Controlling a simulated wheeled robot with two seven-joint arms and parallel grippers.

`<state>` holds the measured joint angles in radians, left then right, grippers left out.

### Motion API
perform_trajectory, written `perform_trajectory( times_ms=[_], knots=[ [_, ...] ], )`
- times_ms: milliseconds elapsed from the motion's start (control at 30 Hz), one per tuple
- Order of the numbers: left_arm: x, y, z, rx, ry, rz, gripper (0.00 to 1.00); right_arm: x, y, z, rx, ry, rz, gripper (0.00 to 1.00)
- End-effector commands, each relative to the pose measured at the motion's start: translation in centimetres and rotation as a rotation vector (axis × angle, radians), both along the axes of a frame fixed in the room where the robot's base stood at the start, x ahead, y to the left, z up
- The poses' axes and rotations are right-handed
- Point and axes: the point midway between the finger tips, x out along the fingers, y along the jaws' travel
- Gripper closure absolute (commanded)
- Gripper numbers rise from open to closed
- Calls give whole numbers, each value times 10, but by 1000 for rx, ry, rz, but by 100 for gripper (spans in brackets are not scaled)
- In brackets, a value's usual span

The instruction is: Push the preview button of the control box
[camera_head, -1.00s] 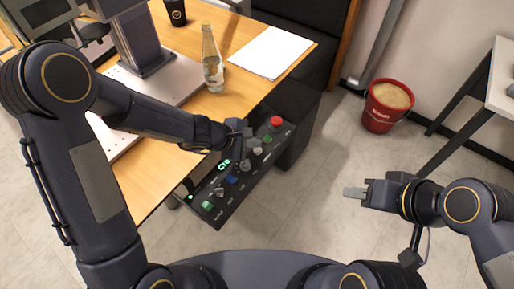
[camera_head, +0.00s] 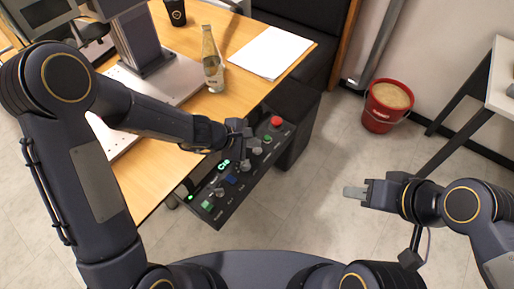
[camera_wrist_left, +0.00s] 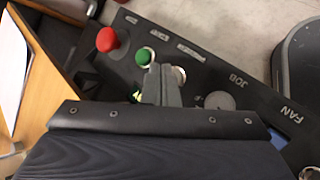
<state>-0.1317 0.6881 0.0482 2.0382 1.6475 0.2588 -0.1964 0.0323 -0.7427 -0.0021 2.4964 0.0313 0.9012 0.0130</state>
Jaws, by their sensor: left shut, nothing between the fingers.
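The dark control box (camera_head: 222,208) is mounted at the table's front edge. My left gripper (camera_head: 246,154) is shut and empty, low over the box's upper half. In the left wrist view its fingertips (camera_wrist_left: 163,70) are between a green button (camera_wrist_left: 145,56) and a silver button (camera_wrist_left: 178,74), partly hiding the panel; I cannot tell whether they touch. My right gripper (camera_head: 355,192) hangs over open floor, seen edge-on.
A glass bottle (camera_head: 212,65), white paper (camera_head: 268,52) and black cup (camera_head: 175,12) stand or lie on the wooden table (camera_head: 160,188). A grey machine stands at the left. A red bucket (camera_head: 380,120) is on the floor at right.

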Motion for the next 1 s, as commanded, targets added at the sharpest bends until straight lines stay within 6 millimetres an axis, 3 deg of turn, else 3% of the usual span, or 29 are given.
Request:
perform_trajectory(
  times_ms=[1000],
  knots=[
    [0,0,-10,0,0,0,100,0,0,-13,0,0,0,64]
  ],
)
